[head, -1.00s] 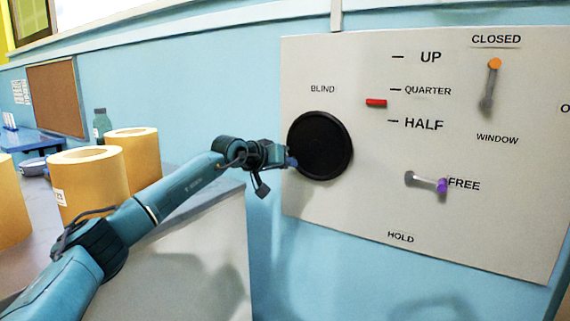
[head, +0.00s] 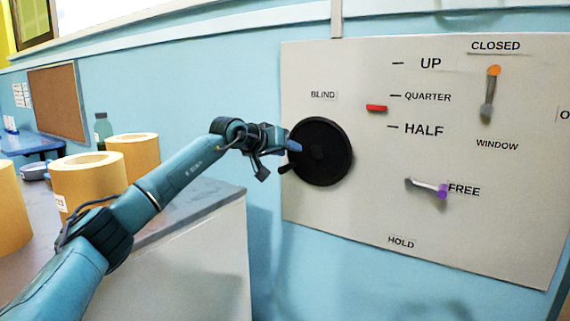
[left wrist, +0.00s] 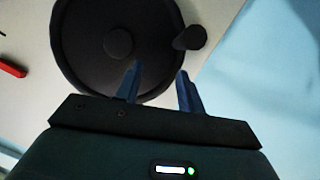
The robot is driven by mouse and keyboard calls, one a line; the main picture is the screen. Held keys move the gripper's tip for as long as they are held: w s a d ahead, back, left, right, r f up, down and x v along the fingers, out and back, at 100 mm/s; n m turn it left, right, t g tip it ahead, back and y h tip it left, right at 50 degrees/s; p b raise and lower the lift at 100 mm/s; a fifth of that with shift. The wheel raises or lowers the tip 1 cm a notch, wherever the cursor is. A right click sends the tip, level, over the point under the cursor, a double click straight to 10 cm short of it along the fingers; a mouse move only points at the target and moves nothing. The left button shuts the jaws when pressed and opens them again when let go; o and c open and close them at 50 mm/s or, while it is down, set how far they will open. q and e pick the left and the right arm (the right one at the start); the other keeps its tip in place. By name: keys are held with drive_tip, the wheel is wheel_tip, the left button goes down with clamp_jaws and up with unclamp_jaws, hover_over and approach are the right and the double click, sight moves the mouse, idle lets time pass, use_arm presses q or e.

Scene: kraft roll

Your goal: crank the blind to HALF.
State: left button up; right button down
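The black blind wheel (head: 322,152) is on the pale panel, with its knob handle (head: 285,168) sticking out at the lower left. The red marker (head: 376,108) stands a little below the QUARTER line and above the HALF line. My left gripper (head: 293,147) is at the wheel's left edge, just above the knob. In the left wrist view, the left gripper (left wrist: 158,84) has its two blue fingers apart, with nothing between them. The knob (left wrist: 190,37) lies beyond the fingertips there, with the wheel (left wrist: 85,50) behind. My right gripper is not in view.
A purple-tipped lever (head: 441,191) points at FREE, above the HOLD label. An orange-tipped window lever (head: 494,72) points up at CLOSED. Kraft rolls (head: 90,183) and a dark bottle (head: 102,130) stand on the counter at left.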

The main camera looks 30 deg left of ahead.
sight(296, 134)
use_arm(q)
wheel_tip(296, 134, up, 5)
drive_tip(key=shift+f+p, duration=0.15)
drive_tip(key=shift+p, duration=0.15)
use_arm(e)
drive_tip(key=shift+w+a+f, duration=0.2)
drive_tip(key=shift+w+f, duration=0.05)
